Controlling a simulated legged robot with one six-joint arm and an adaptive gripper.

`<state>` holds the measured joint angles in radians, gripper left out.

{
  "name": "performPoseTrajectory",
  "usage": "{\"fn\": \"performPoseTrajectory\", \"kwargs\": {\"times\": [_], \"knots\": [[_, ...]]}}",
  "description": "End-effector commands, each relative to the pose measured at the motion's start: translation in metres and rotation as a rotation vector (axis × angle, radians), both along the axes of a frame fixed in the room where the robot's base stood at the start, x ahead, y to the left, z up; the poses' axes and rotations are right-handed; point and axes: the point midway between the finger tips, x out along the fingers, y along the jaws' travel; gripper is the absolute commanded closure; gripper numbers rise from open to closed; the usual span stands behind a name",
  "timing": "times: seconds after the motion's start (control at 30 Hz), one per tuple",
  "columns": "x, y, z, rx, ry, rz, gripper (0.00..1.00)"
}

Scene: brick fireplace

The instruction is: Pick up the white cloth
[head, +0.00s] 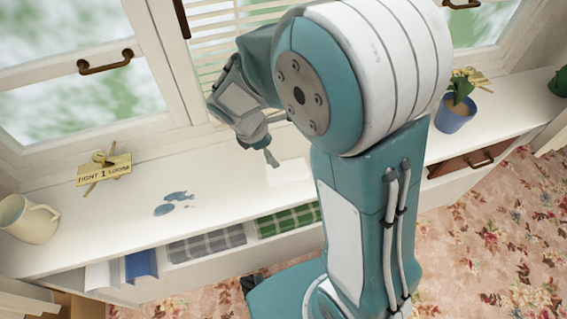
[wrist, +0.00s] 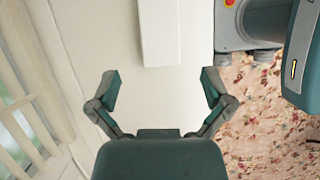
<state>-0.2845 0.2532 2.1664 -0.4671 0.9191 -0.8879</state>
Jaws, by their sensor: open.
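A white folded piece, which looks like the white cloth (wrist: 159,32), lies on the white sill top at the upper middle of the wrist view. In the head view a pale patch that may be the same cloth (head: 287,172) shows beside my arm, partly hidden by it. My gripper (wrist: 160,85) is open and empty, with its two fingers spread wide. The cloth lies beyond the fingertips in the wrist view, roughly centred between them and apart from them. In the head view my gripper (head: 268,150) hangs over the sill near the window.
A blue plant pot (head: 455,115) stands at right. Grey (head: 207,244) and green checked cloths (head: 288,221) lie in the shelf below. Window frames border the back.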

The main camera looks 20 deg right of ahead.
Motion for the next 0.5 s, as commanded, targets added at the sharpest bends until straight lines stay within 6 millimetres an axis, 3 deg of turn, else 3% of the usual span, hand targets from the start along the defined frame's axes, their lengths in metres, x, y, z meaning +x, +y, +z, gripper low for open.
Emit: {"fn": "performPoseTrajectory", "kwargs": {"times": [0.3,0.5], "knots": [[-0.001,-0.017,-0.042,-0.003,0.006,0.004,0.00],[-0.002,-0.022,-0.057,-0.003,0.006,0.004,0.00]]}}
